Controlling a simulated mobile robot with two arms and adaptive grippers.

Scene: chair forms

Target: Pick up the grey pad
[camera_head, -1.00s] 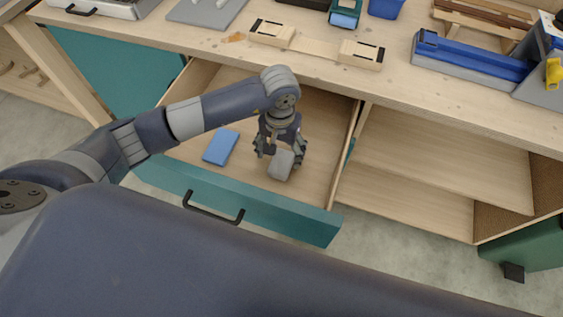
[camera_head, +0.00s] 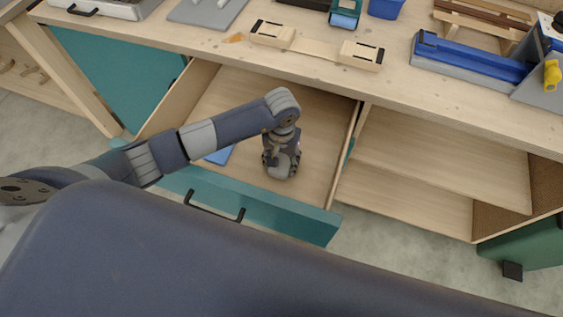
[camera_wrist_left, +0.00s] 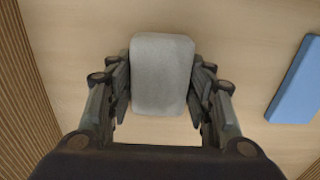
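The grey pad (camera_wrist_left: 162,75) is a rounded block inside the open drawer. In the left wrist view it sits between the two fingers of my left gripper (camera_wrist_left: 161,80), with a finger close along each side. In the head view my left gripper (camera_head: 281,164) is low in the drawer over the grey pad (camera_head: 284,172), which it partly hides. The fingers look near or against the pad's sides; I cannot tell whether they have closed on it. My right gripper is not in view.
A blue pad (camera_head: 219,155) lies to the left in the drawer, also seen in the left wrist view (camera_wrist_left: 299,85). The teal drawer front (camera_head: 270,215) and wooden drawer sides enclose the space. The workbench top (camera_head: 300,52) with tools is behind. The drawer floor on the right is clear.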

